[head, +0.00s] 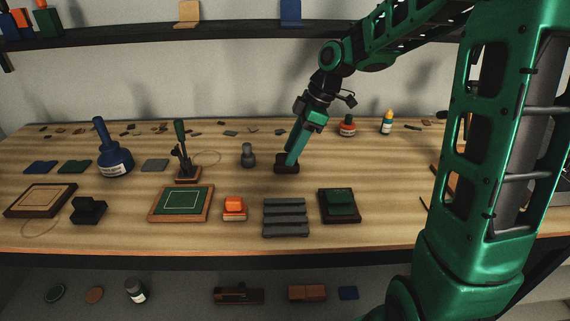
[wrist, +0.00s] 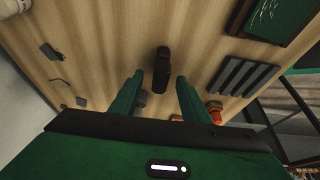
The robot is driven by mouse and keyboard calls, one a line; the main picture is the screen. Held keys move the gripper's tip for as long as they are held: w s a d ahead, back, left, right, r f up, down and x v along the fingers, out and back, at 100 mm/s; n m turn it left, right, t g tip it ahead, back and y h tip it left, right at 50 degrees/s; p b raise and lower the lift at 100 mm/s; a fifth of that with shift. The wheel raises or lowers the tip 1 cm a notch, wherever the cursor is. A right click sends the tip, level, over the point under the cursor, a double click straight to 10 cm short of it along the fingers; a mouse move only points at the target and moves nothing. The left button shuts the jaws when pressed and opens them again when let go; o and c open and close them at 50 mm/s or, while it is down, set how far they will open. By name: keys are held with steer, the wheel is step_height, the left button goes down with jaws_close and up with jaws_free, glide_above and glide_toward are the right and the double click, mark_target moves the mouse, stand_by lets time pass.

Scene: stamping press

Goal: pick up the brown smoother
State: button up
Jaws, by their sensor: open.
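The brown smoother (head: 286,168) is a small dark brown block on the wooden table, right of the middle. In the wrist view the smoother (wrist: 162,70) is a dark, narrow shape with a rounded end, lying between the lines of the two fingers. My gripper (head: 293,156) points down at it, and its green fingers overlap the smoother's top in the head view. In the wrist view my gripper (wrist: 160,79) is open with a clear gap on both sides of the smoother. I cannot tell whether the fingers touch it.
A grey knobbed piece (head: 248,155) stands just left of the smoother. A grey slatted block (head: 285,218), an orange stamp (head: 234,205) and a dark green-topped block (head: 340,204) lie in front. Bare wood surrounds the smoother.

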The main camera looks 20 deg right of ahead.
steer(key=shift+x, duration=1.85)
jaws_close()
steer(key=shift+r, duration=0.1)
steer(key=shift+w+r, duration=0.1)
steer(key=shift+r, duration=0.45)
steer(key=r, duration=0.3)
steer(key=shift+s+a+r, duration=0.25)
steer(key=shift+s+a, duration=0.1)
steer(key=shift+s, duration=0.05)
steer(key=s+a+r, duration=0.6)
steer(key=s+a, duration=0.1)
steer(key=s, duration=0.1)
steer(key=shift+r, duration=0.15)
steer(key=c, duration=1)
jaws_free()
steer(key=shift+a, duration=0.1)
